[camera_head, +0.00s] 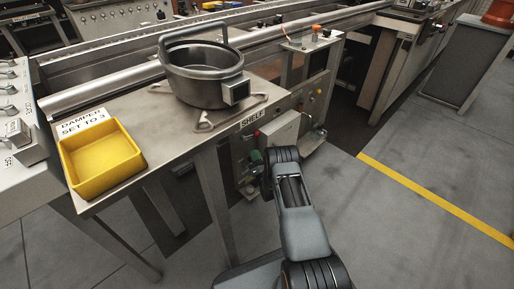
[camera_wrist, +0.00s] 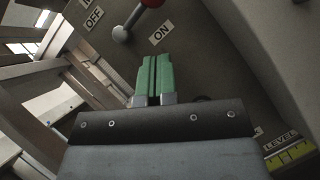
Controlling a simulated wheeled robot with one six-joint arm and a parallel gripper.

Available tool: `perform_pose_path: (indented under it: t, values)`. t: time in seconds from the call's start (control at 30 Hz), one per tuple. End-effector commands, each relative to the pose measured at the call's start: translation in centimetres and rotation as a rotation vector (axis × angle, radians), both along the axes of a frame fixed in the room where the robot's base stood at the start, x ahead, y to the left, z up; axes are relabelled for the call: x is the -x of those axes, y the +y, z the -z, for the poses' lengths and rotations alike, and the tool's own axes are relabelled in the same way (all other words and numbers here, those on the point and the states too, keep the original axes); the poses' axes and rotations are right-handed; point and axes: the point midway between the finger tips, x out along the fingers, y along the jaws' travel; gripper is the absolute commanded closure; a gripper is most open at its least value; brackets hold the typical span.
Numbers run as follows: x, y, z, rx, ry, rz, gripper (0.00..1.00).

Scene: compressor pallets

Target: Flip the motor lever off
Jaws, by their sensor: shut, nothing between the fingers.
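The motor lever (camera_wrist: 136,21) shows at the top of the wrist view, a metal pivot ball and rod with a red knob (camera_wrist: 152,3) cut by the top edge. It leans toward the ON label (camera_wrist: 160,35); the OFF label (camera_wrist: 93,18) is on its left. My gripper (camera_wrist: 153,60) has green fingers pressed together, with nothing between them. The fingertips are just below the lever in the picture and appear apart from it. In the head view my gripper (camera_head: 251,160) is at the panel under the shelf, partly hidden by my arm.
A pot (camera_head: 203,85) stands on the bench above the SHELF label (camera_head: 252,122). A yellow bin (camera_head: 100,160) sits on the left. In the wrist view, bench legs (camera_wrist: 100,85) are on the left and a grey box side (camera_wrist: 265,40) is on the right.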

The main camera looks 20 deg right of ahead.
Motion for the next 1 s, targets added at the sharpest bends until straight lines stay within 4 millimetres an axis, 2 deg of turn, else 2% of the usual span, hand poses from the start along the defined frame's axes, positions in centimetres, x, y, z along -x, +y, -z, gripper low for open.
perform_pose_path:
  t: [0.1,0.4,1.0]
  values:
    - [-1.8,0.1,-0.9,0.000,-0.003,-0.001,1.00]
    - [-2.8,-1.4,-3.5,0.000,-0.001,0.001,1.00]
    - [-3.0,-1.9,-4.1,-0.001,0.001,0.000,1.00]
